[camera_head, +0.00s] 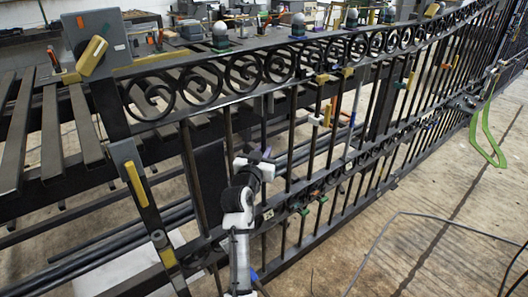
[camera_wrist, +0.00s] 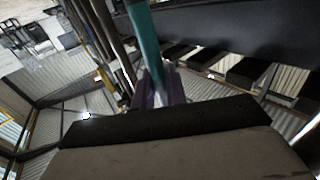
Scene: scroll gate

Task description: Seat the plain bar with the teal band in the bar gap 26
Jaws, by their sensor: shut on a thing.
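A bar with a teal band (camera_wrist: 143,40) comes down from the top edge of the wrist view to the purplish fingers of my gripper (camera_wrist: 160,88), which are shut on it. In the head view my gripper (camera_head: 265,153) is small, at the left part of the black scroll gate (camera_head: 228,120), below its scroll row and among the upright bars. I cannot make out the held bar there. Whether the bar touches a rail is not clear.
A wide dark flat bar (camera_head: 211,185) stands left of my gripper. Small coloured clamps (camera_head: 322,79) sit along the gate rails. A slatted rack (camera_head: 50,130) is behind at left.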

